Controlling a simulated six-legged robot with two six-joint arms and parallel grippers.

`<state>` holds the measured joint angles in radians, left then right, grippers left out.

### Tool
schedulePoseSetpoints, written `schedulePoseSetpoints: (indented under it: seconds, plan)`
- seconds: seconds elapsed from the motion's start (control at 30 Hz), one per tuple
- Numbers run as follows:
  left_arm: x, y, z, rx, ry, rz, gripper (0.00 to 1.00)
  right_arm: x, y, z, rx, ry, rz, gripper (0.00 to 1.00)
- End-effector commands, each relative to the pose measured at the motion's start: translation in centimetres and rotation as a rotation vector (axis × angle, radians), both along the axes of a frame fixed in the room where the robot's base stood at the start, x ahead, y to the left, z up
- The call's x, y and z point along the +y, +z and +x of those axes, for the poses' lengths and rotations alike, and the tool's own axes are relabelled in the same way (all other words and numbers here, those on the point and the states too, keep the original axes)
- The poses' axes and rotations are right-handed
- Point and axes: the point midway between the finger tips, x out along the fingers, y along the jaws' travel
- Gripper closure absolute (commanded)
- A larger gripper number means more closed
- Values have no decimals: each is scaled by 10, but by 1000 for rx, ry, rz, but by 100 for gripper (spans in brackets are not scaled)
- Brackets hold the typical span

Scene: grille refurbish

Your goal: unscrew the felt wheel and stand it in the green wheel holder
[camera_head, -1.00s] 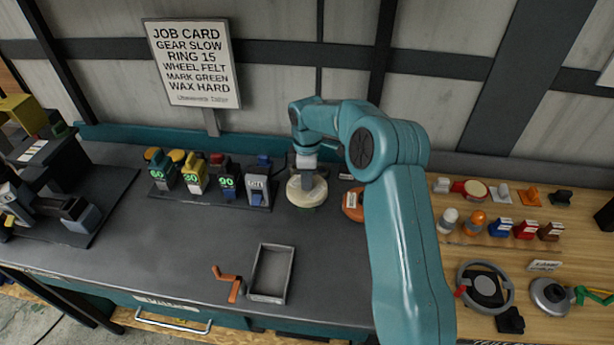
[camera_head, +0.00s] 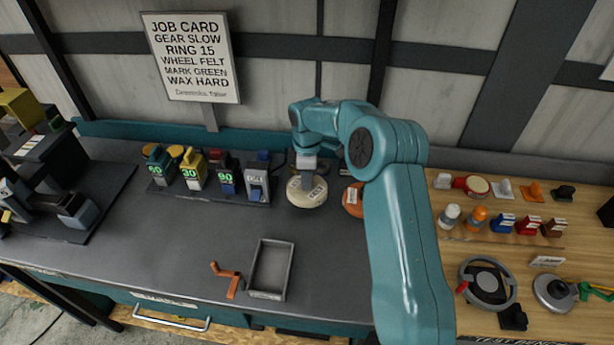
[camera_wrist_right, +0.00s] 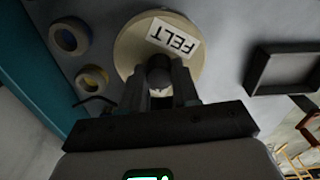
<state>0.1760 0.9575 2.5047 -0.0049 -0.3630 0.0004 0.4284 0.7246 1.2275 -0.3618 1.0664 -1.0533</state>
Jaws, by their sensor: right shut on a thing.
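The felt wheel (camera_head: 306,201) is a cream disc with a white label, on or just above the back middle of the dark bench. The right wrist view shows it face on, with the word FELT on its label (camera_wrist_right: 175,38). My right gripper (camera_wrist_right: 158,82) is shut on the dark knob at the wheel's centre. In the head view this gripper (camera_head: 307,184) comes down on the wheel from above. I cannot tell whether the wheel touches what is under it. I cannot make out the green wheel holder. My left gripper is not in view.
An orange disc (camera_head: 352,205) lies just right of the felt wheel, partly behind my arm. Several numbered units stand on a dark base (camera_head: 165,191) to the left. A grey tray (camera_head: 253,277) and orange crank (camera_head: 229,280) lie in front. The bench between is clear.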

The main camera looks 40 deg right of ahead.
Motion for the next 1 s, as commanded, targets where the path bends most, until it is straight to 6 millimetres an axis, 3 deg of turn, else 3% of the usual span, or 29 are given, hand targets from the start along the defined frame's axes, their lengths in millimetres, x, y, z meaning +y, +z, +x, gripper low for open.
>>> schedulePoseSetpoints:
  seconds: [0.47, 0.5, 0.57, 0.87, 1.0]
  plan:
    - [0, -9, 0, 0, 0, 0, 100, 0, -13, 0, 0, 0, 0, 100]
    - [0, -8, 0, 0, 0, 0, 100, 0, -12, 0, 0, 0, 0, 57]
    - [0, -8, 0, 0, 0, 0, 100, 0, -11, 0, 0, 0, 0, 40]
    - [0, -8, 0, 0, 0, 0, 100, 0, -10, 0, 0, 0, 0, 40]
    - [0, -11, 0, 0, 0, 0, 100, 0, 3, 1, -3, -1, -1, 40]
